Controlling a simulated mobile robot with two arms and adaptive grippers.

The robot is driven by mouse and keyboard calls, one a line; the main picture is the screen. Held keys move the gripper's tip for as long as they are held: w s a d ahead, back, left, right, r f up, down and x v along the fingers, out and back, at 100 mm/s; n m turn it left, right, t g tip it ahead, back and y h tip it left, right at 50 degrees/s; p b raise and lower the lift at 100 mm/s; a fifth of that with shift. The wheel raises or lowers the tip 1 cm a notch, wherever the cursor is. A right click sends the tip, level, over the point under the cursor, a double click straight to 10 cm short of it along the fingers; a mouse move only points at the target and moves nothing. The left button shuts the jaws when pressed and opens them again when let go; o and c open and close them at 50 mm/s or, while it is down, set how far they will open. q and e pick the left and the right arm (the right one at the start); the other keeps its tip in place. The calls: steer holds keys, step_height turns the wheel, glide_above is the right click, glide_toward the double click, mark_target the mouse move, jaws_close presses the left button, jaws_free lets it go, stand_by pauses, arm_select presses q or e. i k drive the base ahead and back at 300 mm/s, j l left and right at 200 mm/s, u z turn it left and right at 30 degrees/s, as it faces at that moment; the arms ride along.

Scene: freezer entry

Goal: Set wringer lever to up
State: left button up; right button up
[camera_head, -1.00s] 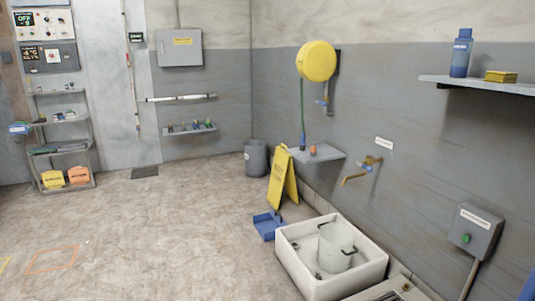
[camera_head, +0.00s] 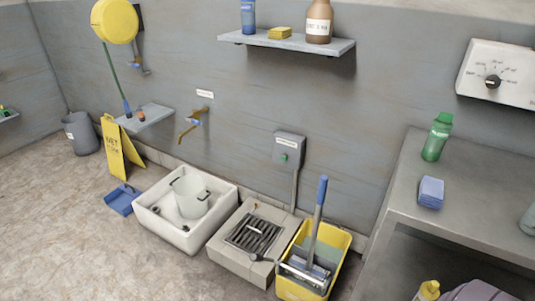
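A yellow mop bucket (camera_head: 341,238) stands on the floor by the wall, between the floor drain and the grey bench. A grey wringer (camera_head: 308,267) sits in it. A lever (camera_head: 319,205) with a grey shaft and a blue grip rises from the wringer, nearly upright with a slight lean to the right. I cannot tell from this view whether that is its up setting. Neither of my grippers is in view.
A drain block with a dark grate (camera_head: 253,233) and a white basin (camera_head: 163,226) holding a pot (camera_head: 190,197) stand left of the bucket. A grey bench (camera_head: 465,225) stands right. Open floor (camera_head: 60,240) lies at the front left.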

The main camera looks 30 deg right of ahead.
mark_target(253, 256)
steer(key=k+j+z, duration=0.1)
steer(key=k+z, duration=0.4)
steer(key=z, duration=0.25)
steer(key=k+z, duration=0.35)
steer(key=i, duration=0.05)
